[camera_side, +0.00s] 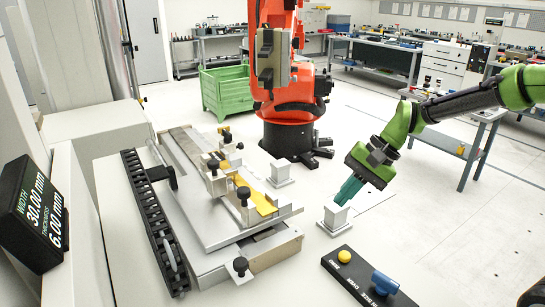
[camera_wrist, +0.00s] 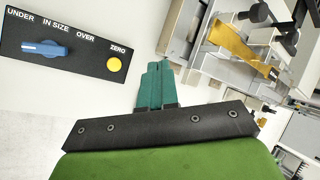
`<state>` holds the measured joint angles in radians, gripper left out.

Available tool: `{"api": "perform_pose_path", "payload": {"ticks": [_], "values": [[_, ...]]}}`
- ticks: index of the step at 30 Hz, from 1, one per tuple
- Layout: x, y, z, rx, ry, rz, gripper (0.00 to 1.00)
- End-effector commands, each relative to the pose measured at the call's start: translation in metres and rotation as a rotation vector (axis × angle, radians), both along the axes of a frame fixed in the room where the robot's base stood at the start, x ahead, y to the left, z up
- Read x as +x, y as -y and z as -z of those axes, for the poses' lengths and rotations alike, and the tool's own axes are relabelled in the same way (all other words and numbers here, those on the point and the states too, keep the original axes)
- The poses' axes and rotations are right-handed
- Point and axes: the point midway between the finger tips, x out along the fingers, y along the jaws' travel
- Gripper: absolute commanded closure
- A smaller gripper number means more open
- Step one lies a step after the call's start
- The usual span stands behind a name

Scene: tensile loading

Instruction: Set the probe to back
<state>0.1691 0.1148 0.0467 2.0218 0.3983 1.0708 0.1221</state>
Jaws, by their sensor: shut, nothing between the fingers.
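My gripper (camera_side: 340,201) has teal fingers that are shut and empty, pointing down just above or beside a small light-grey post (camera_side: 333,222); contact cannot be told. In the wrist view the fingers (camera_wrist: 157,68) are pressed together. No part is labelled as the probe, and I cannot tell for certain which one it is. A metal fixture (camera_side: 215,222) stands left of my gripper. It carries a yellow dog-bone strip (camera_side: 258,199), also in the wrist view (camera_wrist: 234,43), and several black knobs. A black toothed rail (camera_side: 150,222) runs along the fixture's left side.
A black panel (camera_side: 360,276) has a yellow button (camera_side: 344,256) and a blue knob (camera_side: 385,283); its labels read UNDER, IN SIZE, OVER, ZERO. A display (camera_side: 35,215) reads width 30.00 mm, thickness 6.00 mm. An orange robot (camera_side: 290,100) and green crate (camera_side: 225,92) stand behind.

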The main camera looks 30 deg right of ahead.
Motion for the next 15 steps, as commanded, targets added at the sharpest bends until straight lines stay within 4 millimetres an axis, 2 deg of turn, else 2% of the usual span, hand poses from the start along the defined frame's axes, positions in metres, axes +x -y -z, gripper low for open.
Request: {"api": "perform_pose_path", "payload": {"ticks": [1, 9, 15], "values": [[0.015, -0.002, 0.008, 0.062, -0.044, 0.046, 1.0], [0.096, -0.013, 0.036, 0.428, -0.238, 0.301, 1.0], [0.156, -0.013, 0.048, 0.738, -0.371, 0.481, 1.0]]}}
